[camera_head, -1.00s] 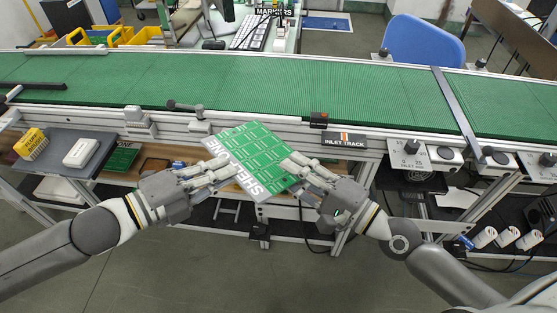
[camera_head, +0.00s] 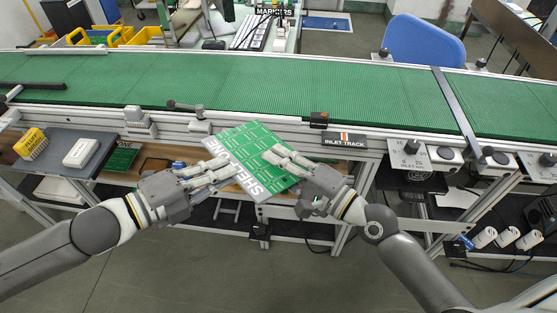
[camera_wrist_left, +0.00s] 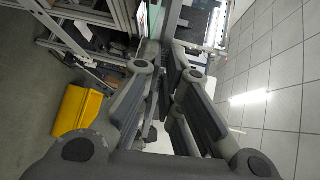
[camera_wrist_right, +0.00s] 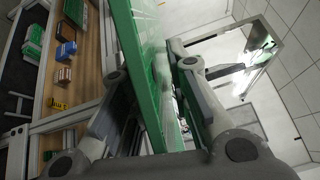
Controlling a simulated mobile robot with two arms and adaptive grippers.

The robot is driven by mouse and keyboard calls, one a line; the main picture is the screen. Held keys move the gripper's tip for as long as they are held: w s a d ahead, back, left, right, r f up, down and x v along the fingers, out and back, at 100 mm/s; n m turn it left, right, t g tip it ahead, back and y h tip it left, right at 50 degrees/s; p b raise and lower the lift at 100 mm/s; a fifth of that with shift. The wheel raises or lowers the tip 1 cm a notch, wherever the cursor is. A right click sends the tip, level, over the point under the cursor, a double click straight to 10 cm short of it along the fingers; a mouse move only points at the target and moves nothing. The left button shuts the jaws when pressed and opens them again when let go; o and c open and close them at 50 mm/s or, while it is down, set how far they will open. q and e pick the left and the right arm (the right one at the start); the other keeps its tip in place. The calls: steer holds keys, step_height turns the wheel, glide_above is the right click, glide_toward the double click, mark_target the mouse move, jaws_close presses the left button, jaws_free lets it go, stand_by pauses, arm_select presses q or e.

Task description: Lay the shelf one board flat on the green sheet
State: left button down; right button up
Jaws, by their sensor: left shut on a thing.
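The shelf one board (camera_head: 247,150) is a green panel with pale grid lines and a white strip reading SHELF ONE. It is held tilted in front of the conveyor's near edge. My left gripper (camera_head: 228,168) is shut on its left side. My right gripper (camera_head: 275,160) reaches over its right side. In the right wrist view the board (camera_wrist_right: 150,75) stands between the right fingers, which look apart around it. A long green surface (camera_head: 280,82) covers the conveyor behind; I see no separate sheet that is clearly the green sheet.
A grey ledge at left holds a yellow box (camera_head: 31,144) and a white box (camera_head: 81,152). A smaller green panel (camera_head: 121,160) lies on the wooden shelf below. An INLET TRACK sign (camera_head: 344,140) and a metal crossbar (camera_head: 458,112) stand at right. The middle belt is clear.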

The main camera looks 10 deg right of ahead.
arm_select(q)
steer(key=c, duration=1.5)
jaws_free()
steer(key=shift+c, duration=0.2)
steer(key=shift+a, duration=0.15)
